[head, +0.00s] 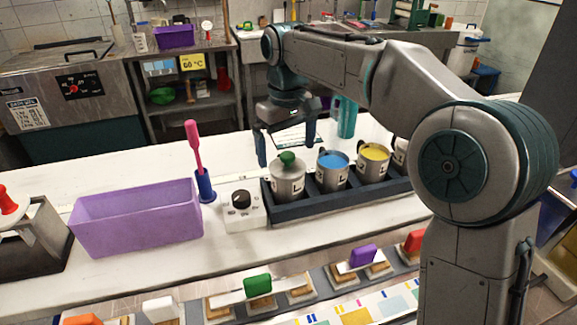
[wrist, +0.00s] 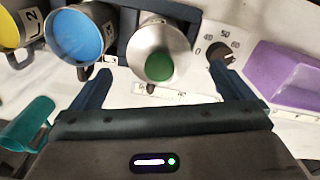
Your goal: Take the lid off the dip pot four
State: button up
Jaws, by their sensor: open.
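The lidded pot (head: 288,183) is a grey metal pot at the left end of a dark rack. Its lid has a round green knob (head: 287,158). In the wrist view the pale lid (wrist: 145,42) and the green knob (wrist: 159,67) show near the middle. My gripper (head: 285,154) is open and empty, one finger to each side of the knob in the picture. In the wrist view its fingertips (wrist: 163,74) also lie left and right of the knob, apart from it. How high they are over the lid I cannot tell. The pot's number is not readable.
Open pots with blue (head: 333,162) and yellow (head: 375,152) contents stand right of it in the rack (head: 310,208). A dial box (head: 240,212), a purple bin (head: 137,220) and a pink-handled tool (head: 194,145) are to the left.

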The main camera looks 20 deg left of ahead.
aim_at(288, 153)
jog(key=shift+w+f, duration=0.1)
jog(key=shift+f, duration=1.45)
jog(key=c, duration=1.1)
jog(key=shift+r, duration=0.15)
